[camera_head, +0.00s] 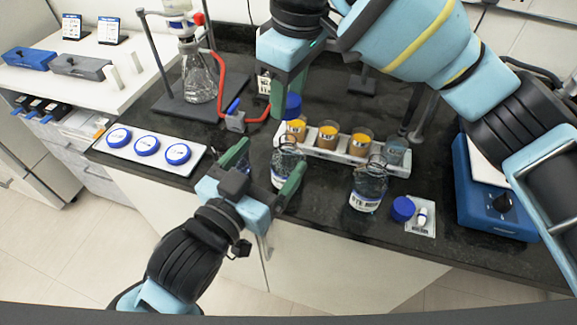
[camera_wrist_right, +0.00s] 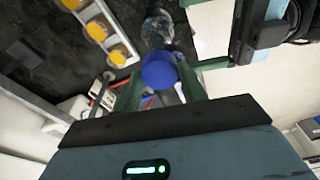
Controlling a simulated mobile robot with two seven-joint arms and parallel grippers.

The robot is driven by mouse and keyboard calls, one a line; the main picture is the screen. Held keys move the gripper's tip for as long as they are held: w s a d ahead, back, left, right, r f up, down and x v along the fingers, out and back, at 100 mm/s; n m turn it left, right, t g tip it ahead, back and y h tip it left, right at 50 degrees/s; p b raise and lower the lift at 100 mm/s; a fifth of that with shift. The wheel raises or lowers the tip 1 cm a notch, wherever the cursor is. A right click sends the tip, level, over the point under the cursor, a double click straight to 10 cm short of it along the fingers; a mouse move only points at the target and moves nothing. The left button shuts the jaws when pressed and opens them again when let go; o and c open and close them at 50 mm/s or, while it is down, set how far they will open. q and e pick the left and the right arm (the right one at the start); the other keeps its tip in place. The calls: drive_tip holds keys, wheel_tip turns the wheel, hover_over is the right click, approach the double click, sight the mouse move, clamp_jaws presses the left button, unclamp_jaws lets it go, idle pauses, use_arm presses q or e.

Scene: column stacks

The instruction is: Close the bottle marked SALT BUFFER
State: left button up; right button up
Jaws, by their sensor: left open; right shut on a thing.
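A clear glass bottle (camera_head: 287,156) with a white label stands open near the front edge of the dark bench. A second open bottle (camera_head: 369,186) with a white label stands to its right. My right gripper (camera_head: 291,98) is shut on a blue cap (camera_head: 292,107), held above and behind the first bottle's mouth; the cap (camera_wrist_right: 159,70) also shows in the right wrist view. My left gripper (camera_head: 265,166) is open, its fingers spread at the first bottle, one finger partly covering it.
A white rack (camera_head: 325,153) with several orange-topped jars stands behind. A panel (camera_head: 133,158) with blue discs lies left, a flask stand (camera_head: 188,104) behind it, and a blue scale (camera_head: 490,205) right.

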use_arm(q)
wheel_tip(320, 180, down, 8)
drive_tip(key=shift+f, duration=0.25)
drive_tip(key=x, duration=0.7)
drive_tip(key=shift+w+d+r, duration=0.15)
drive_tip(key=shift+w+r, duration=0.05)
drive_tip(key=shift+w, duration=0.05)
drive_tip(key=c, duration=1.5)
use_arm(e)
hover_over(287, 140)
drive_tip(key=shift+d+f, duration=0.15)
drive_tip(key=shift+f, duration=2.35)
drive_tip(key=shift+f, duration=0.15)
drive_tip(key=shift+f, duration=0.75)
drive_tip(key=shift+f, duration=0.5)
